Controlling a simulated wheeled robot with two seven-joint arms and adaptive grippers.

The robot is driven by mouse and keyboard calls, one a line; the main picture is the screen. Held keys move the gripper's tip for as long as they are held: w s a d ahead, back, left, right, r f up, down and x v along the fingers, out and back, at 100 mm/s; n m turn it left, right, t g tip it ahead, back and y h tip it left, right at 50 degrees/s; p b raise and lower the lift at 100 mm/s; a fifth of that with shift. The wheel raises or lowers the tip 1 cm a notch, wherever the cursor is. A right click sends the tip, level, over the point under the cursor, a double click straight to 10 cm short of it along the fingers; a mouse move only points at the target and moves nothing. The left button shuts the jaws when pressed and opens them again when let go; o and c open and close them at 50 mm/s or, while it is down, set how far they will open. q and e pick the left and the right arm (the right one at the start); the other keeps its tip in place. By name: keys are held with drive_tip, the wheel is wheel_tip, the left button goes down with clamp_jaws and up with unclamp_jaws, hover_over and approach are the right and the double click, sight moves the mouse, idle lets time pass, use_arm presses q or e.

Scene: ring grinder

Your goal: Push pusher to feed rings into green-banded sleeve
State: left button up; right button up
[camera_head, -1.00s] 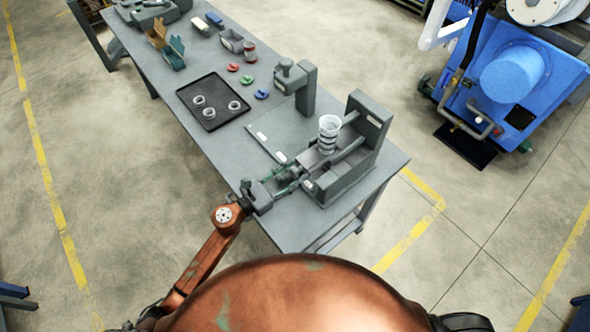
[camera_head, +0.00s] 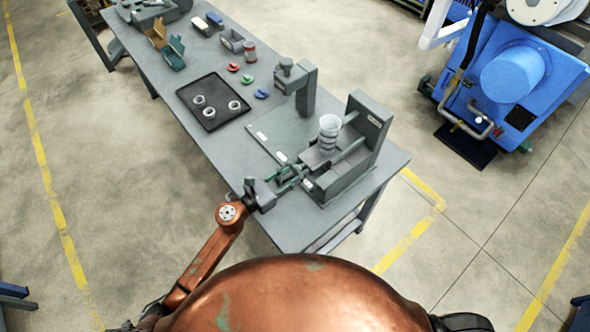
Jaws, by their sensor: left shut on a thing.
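My left gripper (camera_head: 290,179) is at the front left of the grey grinder fixture (camera_head: 366,128). It is shut on the pusher (camera_head: 310,166), which lies mostly between the fingers and the fixture and is partly hidden. A clear sleeve with rings (camera_head: 329,130) stands upright on the fixture. I cannot make out a green band on it; some green shows near my left fingers. My right gripper does not show.
A black tray (camera_head: 212,121) with 3 loose rings lies left of the fixture. A grey post stand (camera_head: 304,92) stands behind it. Red, green and blue small parts (camera_head: 247,80) and bins (camera_head: 174,55) lie farther back. The table's front edge is close to my arm.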

sight(305, 164)
use_arm(q)
drive_tip(key=shift+b+x, duration=0.45)
drive_tip(key=shift+x, duration=2.2)
drive_tip(key=shift+a, duration=0.15)
drive_tip(key=shift+b+v, duration=0.3)
drive_tip(key=shift+v, duration=2.8)
drive_tip(key=shift+r, duration=0.1)
drive_tip(key=o, duration=1)
drive_tip(key=shift+o, duration=0.2)
drive_tip(key=shift+s+a, duration=0.3)
drive_tip(key=shift+a, duration=0.1)
drive_tip(key=shift+b+v, duration=0.5)
drive_tip(key=shift+v, duration=1.5)
